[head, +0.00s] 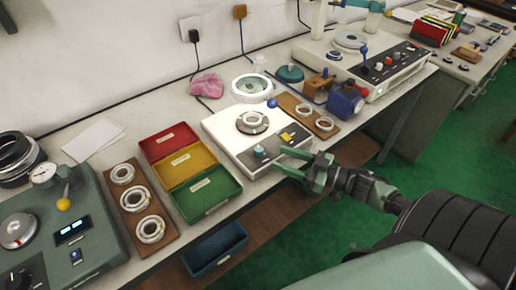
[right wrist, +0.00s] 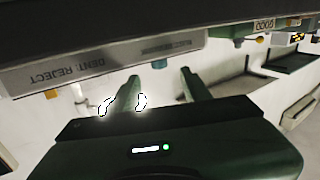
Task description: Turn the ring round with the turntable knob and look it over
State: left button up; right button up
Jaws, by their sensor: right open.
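A pale bearing ring (head: 252,119) lies flat on the round turntable of a white station (head: 222,133) in the middle of the bench. A teal knob (head: 259,151) stands at the station's front edge; a teal piece that looks like it (right wrist: 159,64) shows in the right wrist view, beyond and between the fingertips. My right gripper (head: 279,158) reaches in from the right at the front edge. Its two green fingers, also seen in the right wrist view (right wrist: 160,75), are apart with nothing between them. Contact with the knob cannot be made out. My left gripper is not in view.
Red, yellow and green trays (head: 205,193) stand left of the station. A wooden board with rings (head: 149,229) lies farther left. Another wooden board (head: 309,113) and a blue device (head: 345,103) are to the right. A dark blue bin (head: 215,249) sits below the bench edge.

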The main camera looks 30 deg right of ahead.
aim_at(263, 151)
jog(key=shift+w+a+r, duration=0.15)
jog(key=shift+w+a, duration=0.05)
jog(key=shift+w, duration=0.3)
jog(key=x, duration=0.4)
jog(key=shift+w+a+p, duration=0.2)
jog(key=shift+w+p, duration=0.05)
jog(key=shift+p, duration=0.05)
jog(key=shift+w+a, duration=0.1)
jog(key=shift+w, duration=0.15)
grip_shut()
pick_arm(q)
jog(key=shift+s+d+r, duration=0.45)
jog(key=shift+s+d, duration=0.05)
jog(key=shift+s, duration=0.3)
